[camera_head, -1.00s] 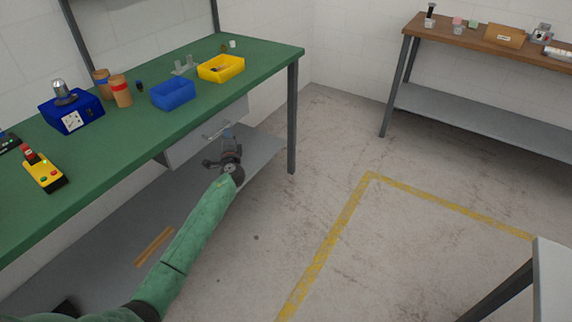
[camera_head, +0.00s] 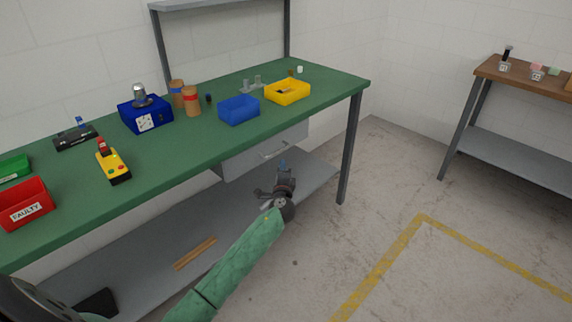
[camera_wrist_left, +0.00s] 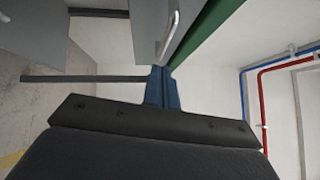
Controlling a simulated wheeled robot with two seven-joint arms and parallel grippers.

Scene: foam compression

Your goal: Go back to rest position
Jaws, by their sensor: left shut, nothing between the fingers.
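My left gripper (camera_head: 282,166) is in front of the grey drawer (camera_head: 262,152) under the green workbench (camera_head: 228,150), below the tabletop edge. Its arm, in a green sleeve, comes up from the bottom of the head view. In the left wrist view the blue fingers (camera_wrist_left: 162,86) are together with nothing between them. The drawer handle (camera_wrist_left: 170,34) shows beyond the fingertips, apart from them as far as I can tell. The drawer looks closed. My right gripper is in neither view.
On the bench stand a red bin marked FAULTY (camera_head: 26,204), a yellow control box (camera_head: 113,163), a blue device (camera_head: 146,116), a blue bin (camera_head: 239,110) and a yellow bin (camera_head: 288,92). A brown table (camera_head: 530,80) stands at right. Floor between is clear.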

